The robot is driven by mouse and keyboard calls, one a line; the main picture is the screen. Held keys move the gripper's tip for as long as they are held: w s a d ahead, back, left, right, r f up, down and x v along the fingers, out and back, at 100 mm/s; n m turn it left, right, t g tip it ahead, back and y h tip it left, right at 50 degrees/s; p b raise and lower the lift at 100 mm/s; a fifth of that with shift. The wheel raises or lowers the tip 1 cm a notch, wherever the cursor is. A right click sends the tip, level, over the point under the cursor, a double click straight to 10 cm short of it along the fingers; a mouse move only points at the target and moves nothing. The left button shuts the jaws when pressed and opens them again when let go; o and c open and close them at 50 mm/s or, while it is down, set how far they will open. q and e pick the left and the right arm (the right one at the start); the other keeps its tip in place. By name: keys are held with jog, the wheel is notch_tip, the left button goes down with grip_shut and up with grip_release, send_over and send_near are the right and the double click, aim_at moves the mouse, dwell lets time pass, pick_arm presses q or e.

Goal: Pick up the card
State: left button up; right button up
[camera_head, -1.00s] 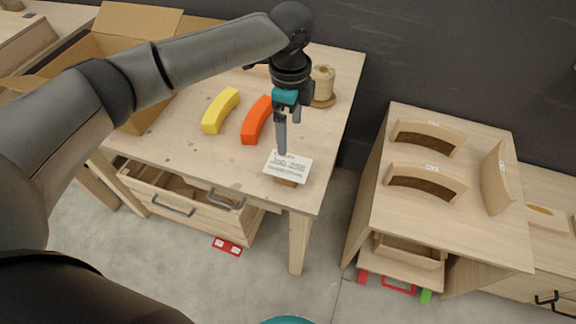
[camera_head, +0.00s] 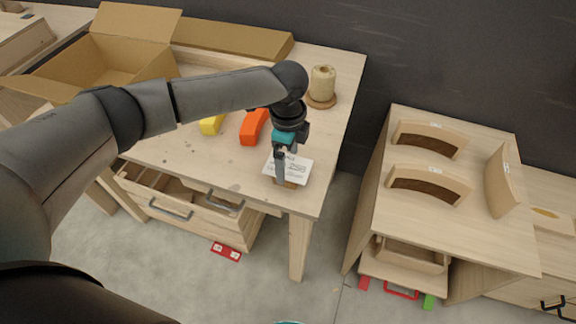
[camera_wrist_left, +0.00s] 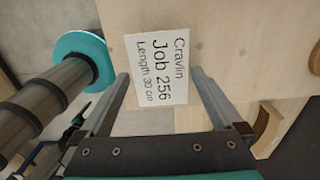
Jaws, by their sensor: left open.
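The card (camera_head: 299,168) is white with printed lines. In the left wrist view the card (camera_wrist_left: 161,68) reads "Cravlin, Job 256, Length 30 cm". My left gripper (camera_head: 283,178) is open at the card. In the left wrist view its two fingers (camera_wrist_left: 161,73) lie on either side of the card's lower part, with gaps visible on both sides. In the head view the near finger covers part of the card.
A yellow arc block (camera_head: 211,125), an orange arc block (camera_head: 253,127) and a thread spool (camera_head: 322,84) stand behind the card. An open cardboard box (camera_head: 105,60) is at the back left. A second table (camera_head: 405,222) with curved wooden pieces stands right, across a gap.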

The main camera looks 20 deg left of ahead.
pick_arm(q)
jog(key=shift+c, duration=0.2)
jog(key=c, duration=0.9)
jog(key=shift+r, duration=0.1)
jog(key=shift+c, duration=0.2)
